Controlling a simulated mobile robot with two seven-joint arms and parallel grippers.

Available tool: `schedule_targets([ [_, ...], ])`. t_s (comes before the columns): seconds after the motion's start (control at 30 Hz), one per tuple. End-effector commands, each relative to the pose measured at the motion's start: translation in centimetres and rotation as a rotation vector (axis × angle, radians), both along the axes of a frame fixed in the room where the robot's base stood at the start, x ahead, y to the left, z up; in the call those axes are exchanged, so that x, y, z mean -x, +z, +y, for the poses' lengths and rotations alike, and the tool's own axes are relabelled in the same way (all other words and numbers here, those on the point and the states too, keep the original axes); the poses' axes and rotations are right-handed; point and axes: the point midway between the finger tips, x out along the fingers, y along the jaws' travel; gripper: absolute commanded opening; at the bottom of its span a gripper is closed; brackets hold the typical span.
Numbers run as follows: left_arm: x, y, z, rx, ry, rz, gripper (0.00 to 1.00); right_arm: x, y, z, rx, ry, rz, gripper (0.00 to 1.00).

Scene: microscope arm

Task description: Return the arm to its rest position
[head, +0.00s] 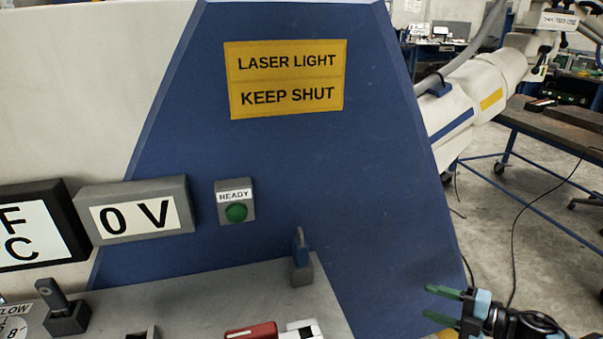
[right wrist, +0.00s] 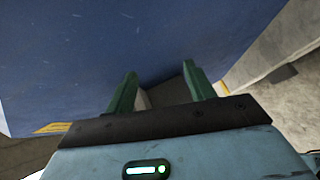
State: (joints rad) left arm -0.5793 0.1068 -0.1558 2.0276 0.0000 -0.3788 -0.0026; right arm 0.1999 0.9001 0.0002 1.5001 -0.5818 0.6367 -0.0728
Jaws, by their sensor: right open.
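A white jointed arm (head: 465,95) with a blue strip and a yellow patch shows at the upper right of the head view. Its lower end passes behind the blue housing (head: 300,170), and its upper joint is cut by the frame edge. My right gripper (head: 428,302) is at the lower right, in front of the housing's right edge and well below the white arm. Its green fingers are apart and point left, with nothing between them. In the right wrist view the open fingers (right wrist: 160,68) face the blue surface. My left gripper is not in view.
The housing carries a yellow "LASER LIGHT KEEP SHUT" label (head: 286,80), a green READY button (head: 236,212) and a "0 V" display (head: 136,217). Switches stand on the grey panel below (head: 220,290). A bench (head: 555,125) stands behind at right, with open floor and a cable.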

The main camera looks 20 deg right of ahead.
Motion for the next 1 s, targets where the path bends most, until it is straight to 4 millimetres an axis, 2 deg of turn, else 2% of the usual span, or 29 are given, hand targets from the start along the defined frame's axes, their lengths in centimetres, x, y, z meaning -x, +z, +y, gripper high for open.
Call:
schedule_targets([
  [0.1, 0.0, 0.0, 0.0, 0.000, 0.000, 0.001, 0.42, -2.0, 0.0, -3.8, -0.068, -0.248, 0.034, 0.54],
  [0.27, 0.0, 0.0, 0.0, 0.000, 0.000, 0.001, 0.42, -2.9, -1.1, -9.2, -0.158, -0.570, 0.115, 0.54],
  [0.4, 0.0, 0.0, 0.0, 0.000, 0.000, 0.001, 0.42, -2.2, -2.7, -12.9, -0.224, -0.804, 0.205, 0.54],
  [0.63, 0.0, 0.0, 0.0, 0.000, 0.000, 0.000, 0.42, 0.4, -5.7, -16.9, -0.304, -1.107, 0.364, 0.54],
  [0.7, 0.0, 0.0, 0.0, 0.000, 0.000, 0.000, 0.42, 2.0, -8.2, -14.6, -0.323, -1.093, 0.415, 0.54],
  [0.87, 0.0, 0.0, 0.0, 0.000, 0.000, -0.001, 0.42, 5.6, -12.7, -9.5, -0.372, -1.063, 0.516, 0.54],
  [1.0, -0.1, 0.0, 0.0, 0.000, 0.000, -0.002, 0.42, 10.0, -16.7, -4.0, -0.434, -1.041, 0.625, 0.54],
])
